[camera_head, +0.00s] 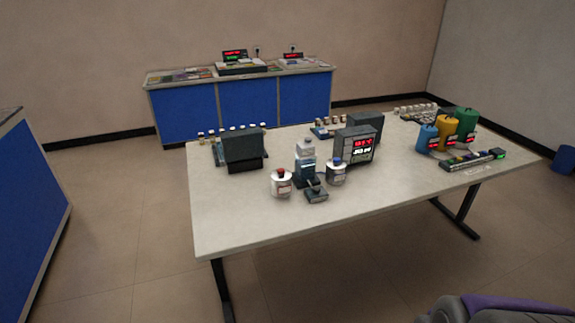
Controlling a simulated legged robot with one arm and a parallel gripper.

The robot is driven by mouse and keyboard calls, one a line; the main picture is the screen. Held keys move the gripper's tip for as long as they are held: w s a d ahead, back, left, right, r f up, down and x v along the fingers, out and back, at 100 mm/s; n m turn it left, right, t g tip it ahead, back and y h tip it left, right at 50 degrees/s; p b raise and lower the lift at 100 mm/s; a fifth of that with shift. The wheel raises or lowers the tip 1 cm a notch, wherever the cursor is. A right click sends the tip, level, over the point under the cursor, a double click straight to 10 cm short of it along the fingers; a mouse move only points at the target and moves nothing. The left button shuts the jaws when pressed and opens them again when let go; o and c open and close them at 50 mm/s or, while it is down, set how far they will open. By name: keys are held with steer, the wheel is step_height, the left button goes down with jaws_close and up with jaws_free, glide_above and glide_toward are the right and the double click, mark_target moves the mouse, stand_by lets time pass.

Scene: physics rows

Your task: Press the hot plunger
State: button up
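A white jar with a red top (281,184) stands near the front edge of the white table. A similar jar with a blue top (337,172) stands to its right. Between them a clear bottle (306,152) sits on a dark stand, with a small dark device (316,190) in front. Labels are too small to read, and I cannot tell for sure which part is the hot plunger; the red top is the likeliest. My gripper is not in view; a grey and purple part at the bottom right seems to be mine.
The white table (240,222) also holds a dark box with a lit display (355,145), a dark panel (242,147), coloured canisters (466,122) and a strip device (472,160). Blue cabinets (245,103) stand behind, another (30,215) at left. Floor in front is clear.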

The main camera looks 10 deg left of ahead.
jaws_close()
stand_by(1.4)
